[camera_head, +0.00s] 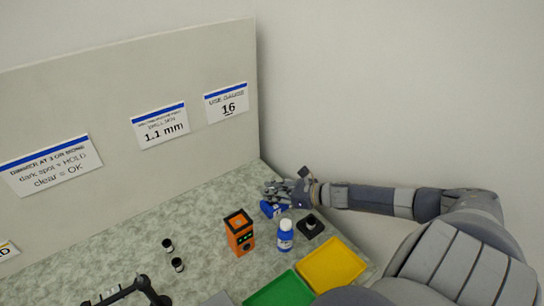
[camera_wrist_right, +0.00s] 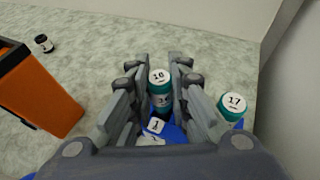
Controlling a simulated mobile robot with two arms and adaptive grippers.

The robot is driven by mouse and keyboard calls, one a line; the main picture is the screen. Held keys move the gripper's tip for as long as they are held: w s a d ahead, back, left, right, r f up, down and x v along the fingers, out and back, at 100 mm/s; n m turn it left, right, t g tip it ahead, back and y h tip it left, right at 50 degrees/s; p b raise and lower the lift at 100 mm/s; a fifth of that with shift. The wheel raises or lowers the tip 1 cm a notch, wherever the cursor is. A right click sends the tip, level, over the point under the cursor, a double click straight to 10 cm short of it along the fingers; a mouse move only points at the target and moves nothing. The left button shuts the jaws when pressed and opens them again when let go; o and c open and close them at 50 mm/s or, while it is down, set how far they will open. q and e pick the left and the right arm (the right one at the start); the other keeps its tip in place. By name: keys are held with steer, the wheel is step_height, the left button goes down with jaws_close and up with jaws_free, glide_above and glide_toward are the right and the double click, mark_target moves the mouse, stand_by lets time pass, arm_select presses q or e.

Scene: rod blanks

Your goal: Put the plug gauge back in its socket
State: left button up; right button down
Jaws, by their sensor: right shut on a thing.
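My right gripper (camera_wrist_right: 160,88) is shut on the teal plug gauge marked 16 (camera_wrist_right: 159,78), which stands roughly upright between the fingers in the right wrist view. A blue stand (camera_wrist_right: 176,134) lies just below it, with a small label marked 1. Whether the gauge's lower end is in a socket is hidden. A second teal gauge marked 17 (camera_wrist_right: 233,105) stands at the right, at the blue stand. In the head view, my right gripper (camera_head: 277,188) is by the blue stand (camera_head: 273,208) near the wall panel's end. My left gripper is not in view.
An orange bin (camera_head: 240,234), a blue-labelled bottle (camera_head: 285,236) and a black block (camera_head: 310,227) stand near the stand. Yellow (camera_head: 331,265) and green (camera_head: 281,295) trays lie in front. Two small black-and-white cylinders (camera_head: 168,245) and a black fixture (camera_head: 125,291) are at left.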

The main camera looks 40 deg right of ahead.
steer(key=c, duration=1.5)
jaws_free()
steer(key=shift+f, duration=0.2)
steer(key=shift+r, duration=0.1)
steer(key=shift+r, duration=0.25)
steer(key=p+v, duration=0.7)
steer(key=shift+s+d, duration=0.15)
steer(key=shift+s, duration=0.1)
